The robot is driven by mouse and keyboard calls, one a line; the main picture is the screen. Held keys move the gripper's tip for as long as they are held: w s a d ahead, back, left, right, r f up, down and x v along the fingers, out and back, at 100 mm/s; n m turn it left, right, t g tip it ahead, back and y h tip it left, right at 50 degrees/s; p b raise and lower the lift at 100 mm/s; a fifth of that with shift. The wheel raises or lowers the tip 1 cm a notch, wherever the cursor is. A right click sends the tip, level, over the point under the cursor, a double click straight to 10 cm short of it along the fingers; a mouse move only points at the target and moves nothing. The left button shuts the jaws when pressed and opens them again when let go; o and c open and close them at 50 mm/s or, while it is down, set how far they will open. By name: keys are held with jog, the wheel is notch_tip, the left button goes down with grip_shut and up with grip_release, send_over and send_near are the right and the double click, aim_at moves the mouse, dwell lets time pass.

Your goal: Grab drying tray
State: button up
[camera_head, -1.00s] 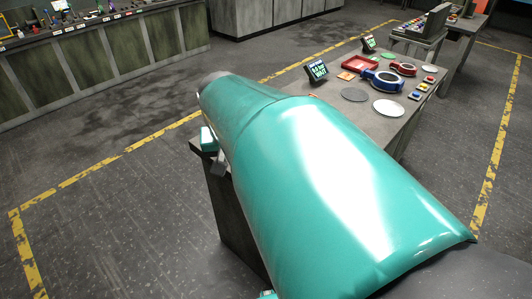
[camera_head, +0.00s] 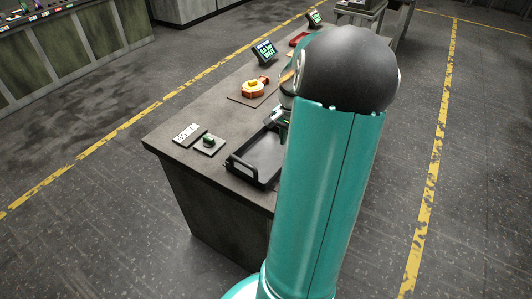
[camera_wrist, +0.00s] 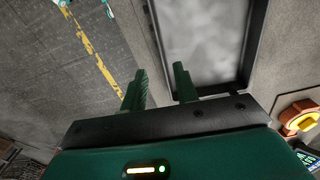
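The black drying tray (camera_head: 262,154), shallow with raised walls and a handle at its near end, lies on the grey workbench in the head view. My arm hides its right part. In the wrist view the tray (camera_wrist: 205,40) fills the upper middle, its floor pale and reflective. My gripper (camera_wrist: 160,76) is open, with two green fingers apart. One finger shows over the tray's inside and the other outside its left wall, with the wall between them in the picture. I see no clear contact. In the head view my gripper (camera_head: 281,118) is partly hidden by my arm.
On the bench (camera_head: 222,118) are a small plate with a green part (camera_head: 208,141), a labelled plate (camera_head: 188,133), an orange-and-yellow casting (camera_head: 253,88) on a dark mat, and a display (camera_head: 265,51). Yellow floor lines run along both sides.

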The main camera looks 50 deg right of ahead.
jog(key=f, duration=0.9)
jog(key=shift+a+f, duration=0.2)
grip_shut()
